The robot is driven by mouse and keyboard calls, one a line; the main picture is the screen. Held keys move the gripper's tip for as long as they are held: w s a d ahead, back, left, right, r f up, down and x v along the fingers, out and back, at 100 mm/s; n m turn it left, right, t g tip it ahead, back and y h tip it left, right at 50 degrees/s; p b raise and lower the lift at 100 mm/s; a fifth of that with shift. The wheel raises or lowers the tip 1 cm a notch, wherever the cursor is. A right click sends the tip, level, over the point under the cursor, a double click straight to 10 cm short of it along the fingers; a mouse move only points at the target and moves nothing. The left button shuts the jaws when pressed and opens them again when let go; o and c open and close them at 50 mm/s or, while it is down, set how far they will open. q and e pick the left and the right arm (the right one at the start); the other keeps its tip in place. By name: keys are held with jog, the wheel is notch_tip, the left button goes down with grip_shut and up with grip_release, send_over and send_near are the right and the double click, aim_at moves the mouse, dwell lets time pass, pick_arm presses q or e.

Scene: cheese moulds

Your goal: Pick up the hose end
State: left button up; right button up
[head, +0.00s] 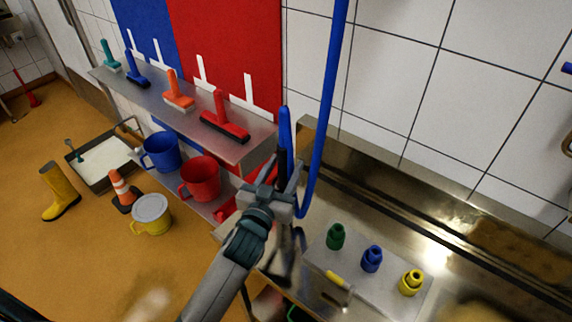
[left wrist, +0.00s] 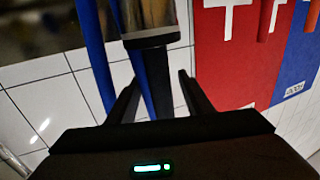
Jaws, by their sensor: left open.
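The blue hose (head: 332,70) hangs down from the top of the head view, loops low in front of the sink edge, and a shorter blue length (head: 285,125) rises beside it. My left gripper (head: 279,172) is at that shorter length, its jaws open. In the left wrist view the open fingers (left wrist: 157,80) have a blue length of hose (left wrist: 145,90) between them in the picture. A dark cylindrical end piece with a metal band (left wrist: 152,38) lies just past the fingertips. I cannot tell whether the fingers touch the hose. My right gripper is not in view.
A steel sink counter (head: 400,190) runs along the tiled wall. A grey block (head: 350,275) bears green, blue and yellow fittings. A steel shelf (head: 150,95) with brushes is at the left, with blue (head: 160,152) and red (head: 199,178) jugs below.

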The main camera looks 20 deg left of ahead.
aim_at(283, 160)
pick_arm(q)
grip_shut()
jog(key=shift+r, duration=0.15)
jog(key=shift+r, duration=0.45)
jog(key=r+b, duration=0.1)
jog(key=r, duration=0.2)
jog(key=shift+s+d+r+b, duration=0.15)
jog(key=shift+d+b, duration=0.05)
jog(key=shift+b, duration=0.15)
jog(key=s+d+r+b, duration=0.2)
jog(key=s+d+r, duration=0.4)
jog(key=s+d, duration=0.1)
jog(key=shift+s+d+r+b, duration=0.2)
jog(key=shift+d+r+b, duration=0.15)
jog(key=shift+d, duration=0.4)
